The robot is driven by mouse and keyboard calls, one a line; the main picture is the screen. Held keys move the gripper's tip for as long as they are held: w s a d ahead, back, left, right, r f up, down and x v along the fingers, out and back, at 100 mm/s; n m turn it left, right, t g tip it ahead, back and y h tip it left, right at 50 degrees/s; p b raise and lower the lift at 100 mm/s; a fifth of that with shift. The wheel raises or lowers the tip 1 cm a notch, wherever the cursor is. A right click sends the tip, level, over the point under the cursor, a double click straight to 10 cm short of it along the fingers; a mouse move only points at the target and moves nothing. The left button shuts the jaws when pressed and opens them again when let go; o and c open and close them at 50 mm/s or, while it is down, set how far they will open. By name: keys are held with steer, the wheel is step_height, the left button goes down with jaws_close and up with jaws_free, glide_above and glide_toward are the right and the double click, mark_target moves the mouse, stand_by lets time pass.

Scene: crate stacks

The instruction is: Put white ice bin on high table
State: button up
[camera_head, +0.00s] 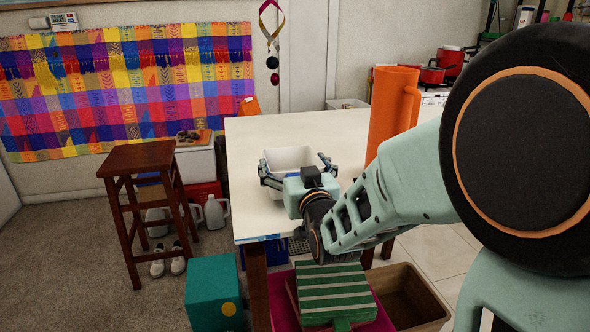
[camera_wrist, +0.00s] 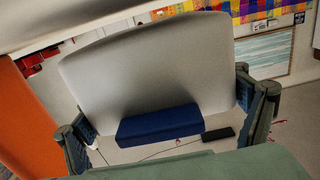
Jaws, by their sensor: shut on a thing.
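The white ice bin (camera_head: 291,157) is at the white-topped high table (camera_head: 300,125), over its near part. My gripper (camera_head: 298,172) is shut on the bin, with one finger on each side of it. In the wrist view the bin (camera_wrist: 150,75) fills the middle, between the two fingers of my gripper (camera_wrist: 165,125). I cannot tell whether the bin's base touches the tabletop or hangs just above it. My wrist hides the bin's lower near side in the head view.
A tall orange jug (camera_head: 391,110) stands on the table, right of the bin. A brown stool (camera_head: 140,160) is at the left. A teal box (camera_head: 213,290), a green-striped item (camera_head: 334,288) and a brown crate (camera_head: 405,295) are low in front. The tabletop left of the bin is clear.

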step_height(320, 180, down, 2)
steer(key=shift+f, duration=0.1)
steer(key=shift+f+b, duration=0.15)
steer(key=shift+b, duration=0.25)
steer(key=o, duration=1.1)
steer(key=shift+o, duration=0.2)
